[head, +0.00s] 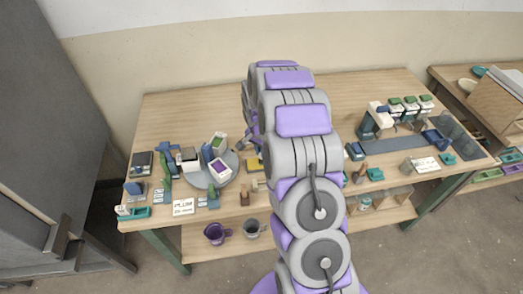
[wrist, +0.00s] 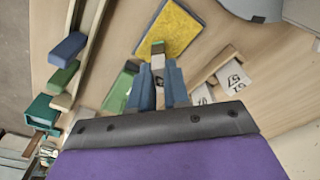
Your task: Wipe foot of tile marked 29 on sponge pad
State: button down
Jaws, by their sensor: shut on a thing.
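My gripper (wrist: 158,82) shows in the wrist view with its two blue fingers shut on a small tile (wrist: 158,48). The yellow sponge pad (wrist: 172,28) lies on the table just beyond the tile. The tile's end overlaps the pad's near edge in the picture; I cannot tell whether they touch. In the head view the sponge pad (head: 254,164) is a small yellow patch beside my arm, which hides most of the gripper and the tile.
Number cards (wrist: 235,80) lie by a wooden strip right of the gripper. A green block (wrist: 120,88) lies to its left. The table's back left is clear.

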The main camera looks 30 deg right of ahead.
jog(key=shift+a, duration=0.15)
jog(key=shift+w+a, duration=0.2)
jog(key=shift+a, duration=0.6)
jog(key=shift+a, duration=0.1)
jog(key=shift+w+a, duration=0.3)
jog(key=shift+a, duration=0.45)
jog(key=shift+d, duration=0.15)
jog(key=shift+s+d+p, duration=0.3)
jog(key=shift+d+p, duration=0.1)
jog(key=shift+d, duration=0.4)
jog(key=shift+d, duration=0.1)
